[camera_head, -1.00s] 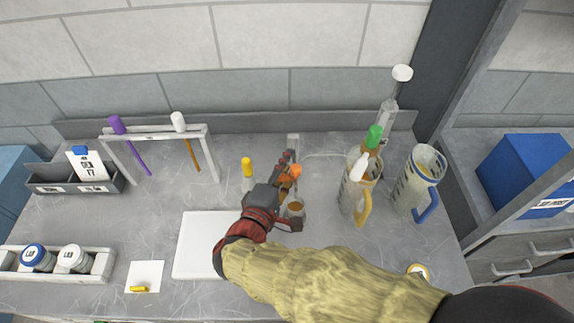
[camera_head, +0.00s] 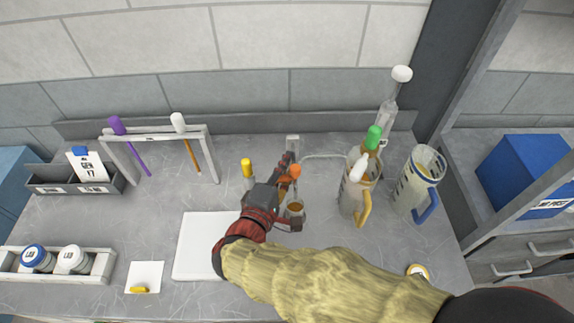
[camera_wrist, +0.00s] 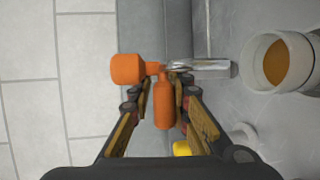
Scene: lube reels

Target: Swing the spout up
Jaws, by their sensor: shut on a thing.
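An orange fitting, which I take to be the spout (camera_wrist: 164,103), lies between the fingers of my gripper (camera_wrist: 162,98) in the wrist view. Its wider orange end (camera_wrist: 127,69) sticks out past the fingertips, and a short bright metal piece (camera_wrist: 198,66) joins it from the right. In the head view my gripper (camera_head: 287,188) is shut around the spout at mid-table, and the orange end (camera_head: 296,172) shows beside the fingers. The fingers hide much of the spout and its mount.
A small cup of amber liquid (camera_head: 295,209) stands close to my gripper. A pitcher (camera_head: 351,203) with bottles and another pitcher (camera_head: 418,185) stand to the right. A yellow-capped bottle (camera_head: 247,166) is just left. A white board (camera_head: 190,245) lies front left.

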